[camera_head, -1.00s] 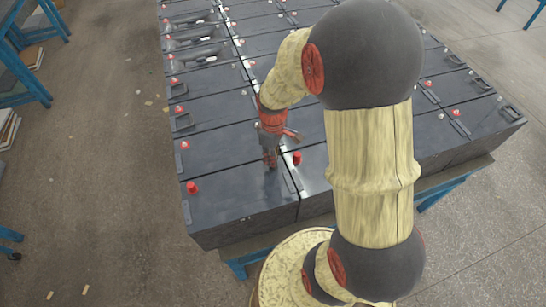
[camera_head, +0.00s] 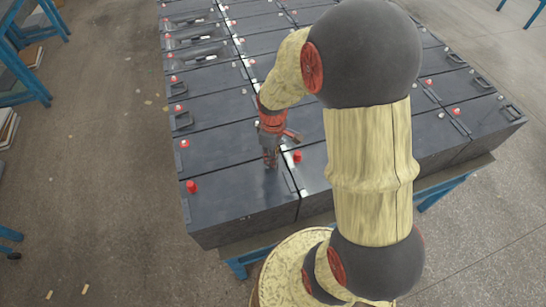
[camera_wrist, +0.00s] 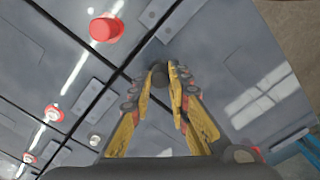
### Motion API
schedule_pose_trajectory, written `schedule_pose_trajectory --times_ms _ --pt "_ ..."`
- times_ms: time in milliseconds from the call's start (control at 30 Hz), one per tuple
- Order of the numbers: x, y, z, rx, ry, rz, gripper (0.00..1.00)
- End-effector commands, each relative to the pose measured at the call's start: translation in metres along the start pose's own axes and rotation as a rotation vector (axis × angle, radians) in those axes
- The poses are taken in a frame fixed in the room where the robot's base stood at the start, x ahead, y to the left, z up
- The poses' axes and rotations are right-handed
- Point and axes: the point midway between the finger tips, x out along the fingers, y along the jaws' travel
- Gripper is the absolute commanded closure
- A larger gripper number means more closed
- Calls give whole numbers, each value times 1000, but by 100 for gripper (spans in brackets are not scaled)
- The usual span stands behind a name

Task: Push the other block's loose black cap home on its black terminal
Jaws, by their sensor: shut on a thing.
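My gripper (camera_head: 270,163) points down over the near end of the dark battery blocks (camera_head: 240,205), at the near left block's right end. In the head view the fingers hide the cap.
A red cap (camera_head: 297,157) stands just right of my gripper, and another red cap (camera_head: 192,187) stands at the near block's left end. The wrist view shows a large red cap (camera_wrist: 105,27) at upper left. Blue-legged benches (camera_head: 25,60) stand at far left, with open floor between.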

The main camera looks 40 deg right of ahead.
Motion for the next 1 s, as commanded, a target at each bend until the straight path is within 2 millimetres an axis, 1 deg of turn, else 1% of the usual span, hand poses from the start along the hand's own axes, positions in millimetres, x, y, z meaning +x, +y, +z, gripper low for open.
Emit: schedule_pose_trajectory --times_ms 67,100,467,700,1000 --pt "1 -1 0 0 -1 -1 93" --pt "1 -1 1 0 -1 -1 82" --pt "0 0 0 0 -1 -1 61" --pt "0 0 0 0 -1 -1 60" --pt "0 0 0 0 -1 -1 43"
